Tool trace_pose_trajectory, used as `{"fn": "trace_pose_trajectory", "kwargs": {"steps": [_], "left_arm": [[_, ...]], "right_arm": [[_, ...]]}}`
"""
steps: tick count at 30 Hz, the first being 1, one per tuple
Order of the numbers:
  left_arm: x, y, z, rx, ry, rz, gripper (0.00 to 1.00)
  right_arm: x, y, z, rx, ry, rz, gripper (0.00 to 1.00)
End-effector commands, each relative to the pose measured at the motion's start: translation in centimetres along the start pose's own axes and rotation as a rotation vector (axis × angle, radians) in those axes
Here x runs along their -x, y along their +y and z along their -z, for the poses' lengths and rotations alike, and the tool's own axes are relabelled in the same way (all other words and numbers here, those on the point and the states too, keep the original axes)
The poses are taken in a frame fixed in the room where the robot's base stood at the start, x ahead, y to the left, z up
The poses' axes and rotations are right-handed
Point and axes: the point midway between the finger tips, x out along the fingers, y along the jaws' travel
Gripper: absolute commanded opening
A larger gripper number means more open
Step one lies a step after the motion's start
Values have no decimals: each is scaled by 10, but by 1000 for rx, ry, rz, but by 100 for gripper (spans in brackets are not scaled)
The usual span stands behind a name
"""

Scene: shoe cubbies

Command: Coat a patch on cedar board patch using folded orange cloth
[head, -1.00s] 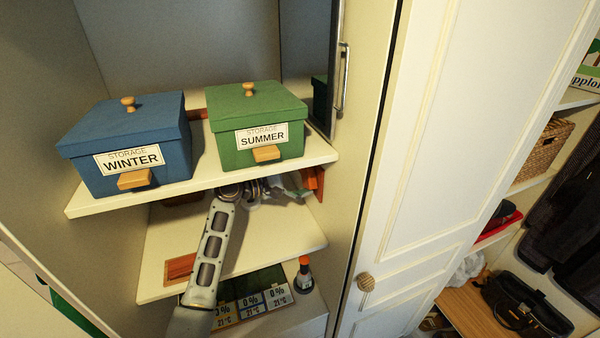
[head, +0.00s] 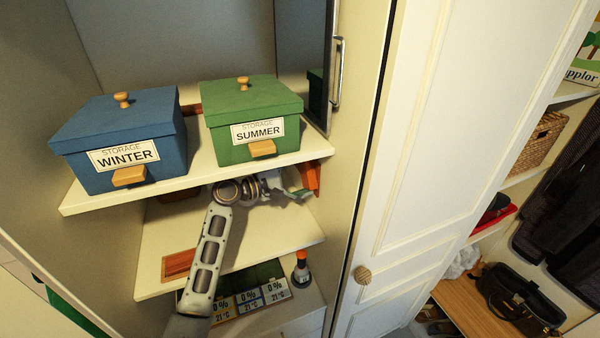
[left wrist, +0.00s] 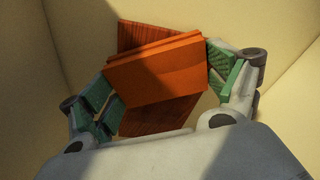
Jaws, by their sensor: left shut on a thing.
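My left gripper (head: 298,194) reaches under the upper shelf, at the right wall of the cupboard. In the left wrist view its green-padded fingers (left wrist: 162,85) are shut on the folded orange cloth (left wrist: 155,73), a flat layered orange pad. The cedar board patch (left wrist: 150,36) is a darker red-brown panel on the wall just behind the cloth, which hides its middle. I cannot tell if cloth and board touch. In the head view the board (head: 313,178) shows at the shelf's right end; the cloth is not clear there. My right gripper is not in view.
A blue WINTER box (head: 120,135) and a green SUMMER box (head: 245,110) stand on the upper shelf (head: 200,178) above my arm. Another red-brown panel (head: 177,265) is at the lower shelf's left. Small gauges (head: 248,300) and a bottle (head: 301,268) sit below.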

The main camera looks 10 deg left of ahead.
Motion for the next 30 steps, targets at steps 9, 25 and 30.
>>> {"fn": "trace_pose_trajectory", "kwargs": {"steps": [9,25,30], "left_arm": [[3,-9,-16,1,-2,1,70],[3,-11,-20,0,-1,1,70],[2,-11,-20,0,0,0,70]], "right_arm": [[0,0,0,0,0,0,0],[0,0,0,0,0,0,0],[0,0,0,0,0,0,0]]}}
